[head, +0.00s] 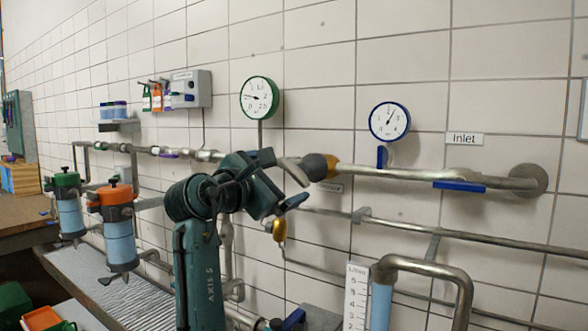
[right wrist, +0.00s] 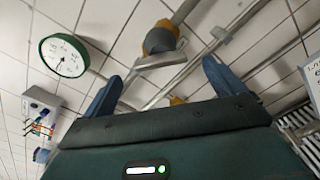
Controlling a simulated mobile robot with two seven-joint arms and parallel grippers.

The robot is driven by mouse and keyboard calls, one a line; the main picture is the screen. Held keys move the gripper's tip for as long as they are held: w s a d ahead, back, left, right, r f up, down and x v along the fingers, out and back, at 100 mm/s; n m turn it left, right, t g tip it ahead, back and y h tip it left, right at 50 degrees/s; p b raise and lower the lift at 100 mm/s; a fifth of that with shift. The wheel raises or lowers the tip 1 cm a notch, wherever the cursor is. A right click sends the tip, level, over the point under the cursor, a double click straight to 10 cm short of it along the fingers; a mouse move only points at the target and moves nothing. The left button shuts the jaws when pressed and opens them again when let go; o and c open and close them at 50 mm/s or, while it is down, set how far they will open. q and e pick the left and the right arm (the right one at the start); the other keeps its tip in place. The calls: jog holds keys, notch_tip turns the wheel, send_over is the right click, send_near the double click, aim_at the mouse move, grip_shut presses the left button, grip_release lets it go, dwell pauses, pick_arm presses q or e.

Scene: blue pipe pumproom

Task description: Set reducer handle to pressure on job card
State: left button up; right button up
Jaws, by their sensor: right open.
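The reducer (head: 322,167) is an orange-brown body on the upper wall pipe, with a grey lever handle (head: 296,172) slanting down on its left side. In the right wrist view the reducer (right wrist: 160,38) is at the upper middle, and the handle (right wrist: 158,62) lies across the space ahead of the jaws. My right gripper (head: 284,180) is open right at the handle; I cannot tell whether a finger touches it. Its fingers also show in the wrist view (right wrist: 162,80). A green-rimmed gauge (head: 260,97) has its needle pointing left. I cannot make out a job card. My left gripper is not in view.
A blue-rimmed gauge (head: 389,121) and a blue lever (head: 459,186) are on the right. A yellow fitting (head: 279,231) hangs below my gripper. A grey wall box (head: 190,89) with coloured tags and orange-topped filter (head: 113,225) stand left. A scale (head: 356,300) is low.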

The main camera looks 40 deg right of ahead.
aim_at(293, 173)
jog(key=x, duration=0.5)
jog(key=shift+w+d+p, duration=0.1)
jog(key=shift+d+p, duration=0.25)
jog(key=shift+p, duration=0.05)
jog(key=shift+c, duration=0.4)
jog(key=c, duration=0.9)
jog(key=shift+r+m+p, duration=0.15)
jog(key=shift+m+p, duration=0.45)
jog(key=shift+p, duration=0.15)
jog(key=shift+f+m+p, duration=0.2)
jog(key=shift+m+p, duration=0.25)
jog(key=shift+m, duration=0.65)
